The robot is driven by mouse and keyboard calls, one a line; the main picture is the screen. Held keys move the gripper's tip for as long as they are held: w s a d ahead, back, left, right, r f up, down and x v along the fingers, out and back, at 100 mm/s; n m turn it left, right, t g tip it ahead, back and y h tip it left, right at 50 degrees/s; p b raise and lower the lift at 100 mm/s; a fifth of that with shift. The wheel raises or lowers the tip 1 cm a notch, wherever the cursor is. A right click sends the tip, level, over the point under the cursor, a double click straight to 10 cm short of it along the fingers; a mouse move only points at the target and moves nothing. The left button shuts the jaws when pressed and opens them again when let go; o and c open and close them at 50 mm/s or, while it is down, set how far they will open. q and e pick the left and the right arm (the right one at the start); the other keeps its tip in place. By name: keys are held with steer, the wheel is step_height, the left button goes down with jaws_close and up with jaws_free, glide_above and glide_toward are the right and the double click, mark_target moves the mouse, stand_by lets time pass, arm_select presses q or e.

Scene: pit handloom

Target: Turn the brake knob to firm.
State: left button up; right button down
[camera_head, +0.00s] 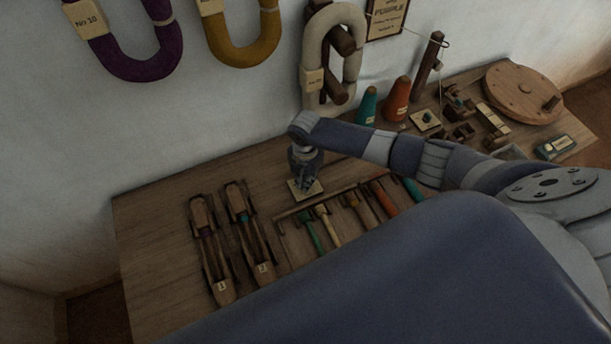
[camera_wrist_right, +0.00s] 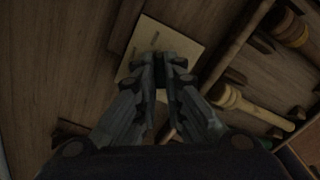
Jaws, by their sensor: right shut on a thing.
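In the right wrist view the gripper (camera_wrist_right: 163,75) is shut on a small dark knob on the pale plate (camera_wrist_right: 190,46). The fingers hide most of the knob, so its setting cannot be told. Short dark marks show on the plate beyond the fingertips; they are too small to read. My left gripper is not in view.
Two wooden shuttles (camera_head: 211,250) lie at the left. Green and orange cones (camera_head: 397,100), small blocks and a round wooden disc (camera_head: 522,92) stand at the back right. The bench's left end is clear.

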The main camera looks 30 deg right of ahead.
steer(key=shift+w+d, duration=0.1)
steer(key=shift+w, duration=0.05)
stand_by(0.3)
steer(key=c, duration=1.7)
jaws_free()
step_height(320, 180, up, 12)
